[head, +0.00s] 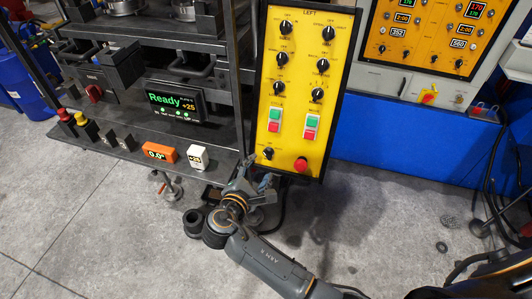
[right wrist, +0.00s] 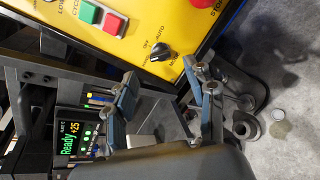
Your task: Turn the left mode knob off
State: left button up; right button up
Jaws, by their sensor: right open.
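The yellow control panel marked LEFT (head: 301,80) stands upright in the middle of the head view. Its black mode knob (head: 268,153) is at the panel's lower left. In the right wrist view the knob (right wrist: 160,51) is clear, with small labels around it; I cannot tell surely which label it points to. My right gripper (head: 257,178) is just below the knob, apart from it. In the right wrist view its fingers (right wrist: 161,82) are spread and empty, with the knob beyond the gap between them. My left gripper is in neither view.
A red button (head: 301,165) sits right of the knob, and green and red push buttons (head: 275,120) sit above it. A Ready display (head: 176,103) and an orange readout (head: 160,153) are on the machine to the left. Open floor (head: 380,220) lies right.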

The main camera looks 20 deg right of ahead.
aim_at(267, 156)
jog(key=p+x, duration=0.1)
jog(key=x, duration=0.6)
jog(key=shift+w+f, duration=0.2)
jog(key=shift+w, duration=0.1)
grip_shut()
